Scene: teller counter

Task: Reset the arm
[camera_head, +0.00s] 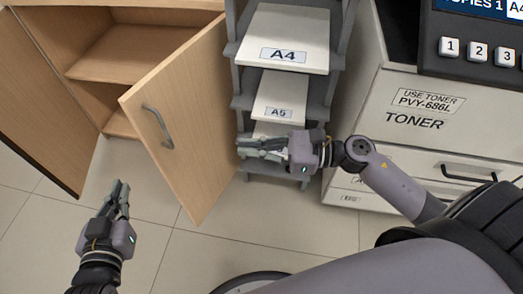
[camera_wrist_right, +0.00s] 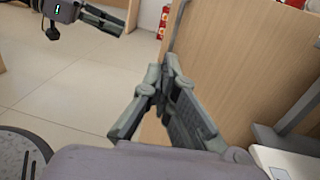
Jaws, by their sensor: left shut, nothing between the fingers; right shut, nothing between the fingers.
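My left gripper (camera_head: 119,198) is shut and empty over the tiled floor at the lower left of the head view, in front of the open cabinet. It also shows at the upper left of the right wrist view (camera_wrist_right: 108,22). My right gripper (camera_head: 247,146) is shut and empty, reaching left in front of the paper rack, with its fingertips close to the open wooden door's right edge. In the right wrist view the right fingers (camera_wrist_right: 172,100) stand before the wooden door panel; I cannot tell whether they touch it.
The wooden cabinet door (camera_head: 180,120) with a grey handle stands open. The grey rack (camera_head: 236,75) holds trays labelled A4 (camera_head: 284,32) and A5 (camera_head: 283,95). A copier with a toner drawer (camera_head: 415,110) stands at right. Floor (camera_head: 40,235) at lower left is free.

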